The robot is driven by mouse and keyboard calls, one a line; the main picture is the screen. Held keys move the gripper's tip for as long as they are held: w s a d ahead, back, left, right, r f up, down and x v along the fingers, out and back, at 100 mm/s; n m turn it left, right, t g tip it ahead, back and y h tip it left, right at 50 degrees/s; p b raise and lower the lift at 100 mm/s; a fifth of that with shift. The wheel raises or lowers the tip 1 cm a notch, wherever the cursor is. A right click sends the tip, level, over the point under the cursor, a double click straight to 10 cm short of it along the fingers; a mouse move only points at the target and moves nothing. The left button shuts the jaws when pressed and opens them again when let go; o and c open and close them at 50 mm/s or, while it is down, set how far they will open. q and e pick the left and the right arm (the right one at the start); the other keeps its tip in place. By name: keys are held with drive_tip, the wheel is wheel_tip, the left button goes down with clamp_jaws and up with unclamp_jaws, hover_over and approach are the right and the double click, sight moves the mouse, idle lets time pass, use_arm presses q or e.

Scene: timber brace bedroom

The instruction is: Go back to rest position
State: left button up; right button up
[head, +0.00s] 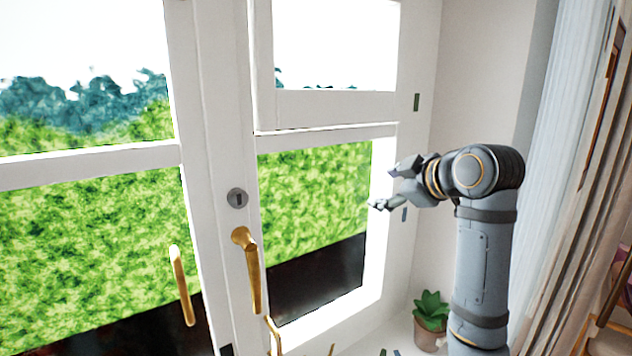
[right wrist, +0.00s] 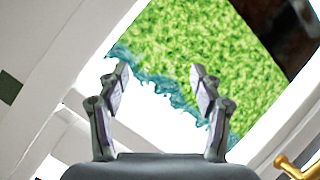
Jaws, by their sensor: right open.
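My right gripper (head: 386,188) is raised in front of the right window pane and points left. Its fingers are apart with nothing between them. In the right wrist view the two fingers of the gripper (right wrist: 160,85) stand apart, with the window glass and greenery behind. My right arm rises on the right side of the head view. My left gripper does not show in either view.
A white double window (head: 222,120) fills the left and middle. It has gold handles (head: 250,270) and a round lock (head: 237,198). A potted plant (head: 430,312) stands beside my right arm. A pale curtain (head: 560,200) hangs at right.

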drive_tip(key=s+d+f+m+g+h, duration=0.1)
drive_tip(key=s+d+f+m, duration=0.15)
drive_tip(key=f, duration=0.85)
drive_tip(key=s+d+f+m+g+h, duration=0.15)
drive_tip(key=s+f, duration=0.25)
drive_tip(key=f, duration=0.6)
drive_tip(key=s+d+f+m+g+h, duration=0.1)
drive_tip(key=s+f+m+g, duration=0.15)
drive_tip(key=f, duration=0.85)
drive_tip(key=s+d+f+m+g+h, duration=0.1)
drive_tip(key=s+d+f+m+g, duration=0.15)
drive_tip(key=s+f, duration=0.75)
drive_tip(key=s+d+f+m+g+h, duration=0.1)
drive_tip(key=s+d+f+m+g, duration=0.15)
drive_tip(key=s+f, duration=0.75)
drive_tip(key=s+d+f+b, duration=0.1)
drive_tip(key=s+f+b, duration=0.2)
drive_tip(key=f, duration=1.1)
drive_tip(key=s+d+f+b, duration=0.1)
drive_tip(key=s+f+b, duration=0.15)
drive_tip(key=f, duration=1.05)
drive_tip(key=s+d+f+m+g+b, duration=0.1)
drive_tip(key=s+f+b, duration=0.2)
drive_tip(key=s+f, duration=1.5)
wheel_tip(320, 180, down, 2)
drive_tip(key=shift+s, duration=0.3)
